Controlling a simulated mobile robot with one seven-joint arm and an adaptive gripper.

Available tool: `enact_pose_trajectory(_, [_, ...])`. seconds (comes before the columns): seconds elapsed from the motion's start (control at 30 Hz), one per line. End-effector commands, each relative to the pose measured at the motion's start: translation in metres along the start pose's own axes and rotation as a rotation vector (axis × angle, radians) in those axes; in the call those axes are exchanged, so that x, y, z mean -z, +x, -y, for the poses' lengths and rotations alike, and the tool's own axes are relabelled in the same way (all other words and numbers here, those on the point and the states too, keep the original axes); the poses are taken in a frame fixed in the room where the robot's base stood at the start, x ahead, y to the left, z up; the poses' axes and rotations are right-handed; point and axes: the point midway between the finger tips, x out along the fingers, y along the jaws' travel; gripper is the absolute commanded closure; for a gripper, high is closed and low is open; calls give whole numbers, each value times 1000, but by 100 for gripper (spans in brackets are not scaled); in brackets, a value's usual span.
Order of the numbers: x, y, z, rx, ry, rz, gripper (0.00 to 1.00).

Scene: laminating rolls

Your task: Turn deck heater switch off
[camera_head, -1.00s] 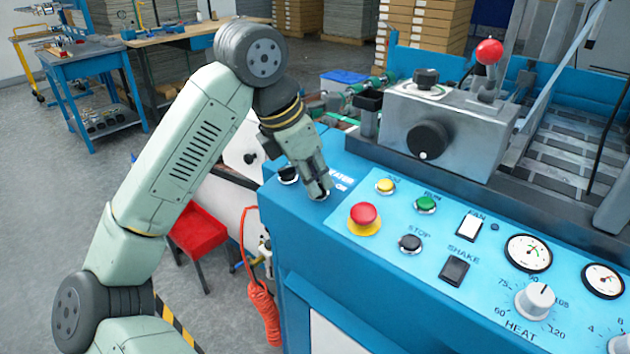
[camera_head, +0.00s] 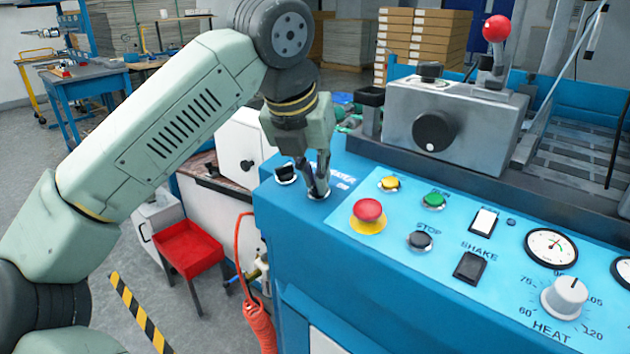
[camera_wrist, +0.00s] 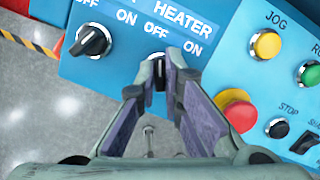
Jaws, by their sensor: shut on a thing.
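The heater switch (camera_wrist: 158,82) is a small black rotary knob on the blue panel, under the white HEATER, OFF and ON labels. In the wrist view my gripper (camera_wrist: 157,76) points down at it, with one finger on each side, shut on the knob. The fingers hide much of the knob, so I cannot tell which label it points to. In the head view my gripper (camera_head: 318,188) is at the panel's left end, and its fingertips cover most of the switch.
A similar black switch (camera_wrist: 90,40) sits just left of the heater switch. A red emergency button (camera_head: 368,211), a yellow button (camera_head: 389,184) and a green button (camera_head: 434,200) lie to the right. A grey control box (camera_head: 450,125) rises behind them.

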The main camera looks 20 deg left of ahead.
Motion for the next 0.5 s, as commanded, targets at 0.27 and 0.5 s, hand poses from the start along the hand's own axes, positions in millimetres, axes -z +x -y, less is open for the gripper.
enact_pose_trajectory(0.27, [1, 1, 0, -20, -93, -4, 100])
enact_pose_trajectory(0.5, [1, 1, 0, -24, -116, -4, 100])
